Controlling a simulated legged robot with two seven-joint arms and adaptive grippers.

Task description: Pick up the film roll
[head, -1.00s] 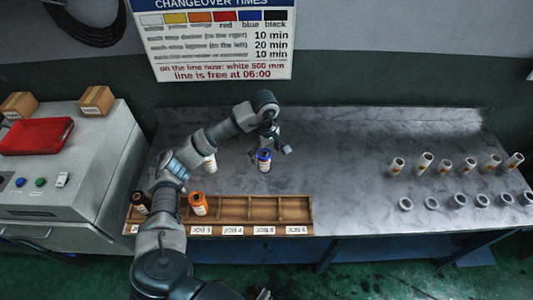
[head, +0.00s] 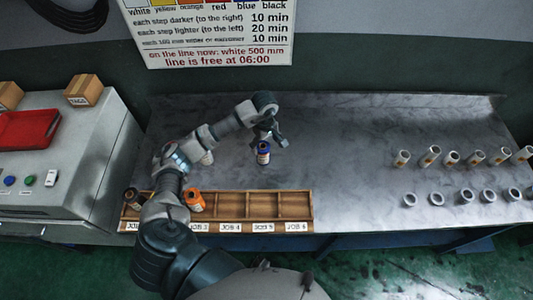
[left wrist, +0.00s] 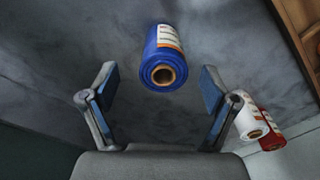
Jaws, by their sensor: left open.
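A blue film roll (head: 263,156) with a white label stands on the grey bench top, behind the wooden tray. It also shows in the left wrist view (left wrist: 163,60), its hollow core facing the camera. My left gripper (head: 270,140) is open and empty, just above the blue roll in the head view. In the left wrist view its two blue-padded fingers (left wrist: 157,85) stand on either side, with the roll between and ahead of them, touching neither. A white roll (left wrist: 252,122) and a red roll (left wrist: 272,140) lie beyond the right finger. My right gripper is not in view.
The wooden tray (head: 313,207) has labelled compartments; an orange roll (head: 194,201) and a dark roll (head: 132,198) stand in its left part. Several white cores and rings stand at the bench's right. The bench middle is clear. A machine with a red bin (head: 28,130) stands left.

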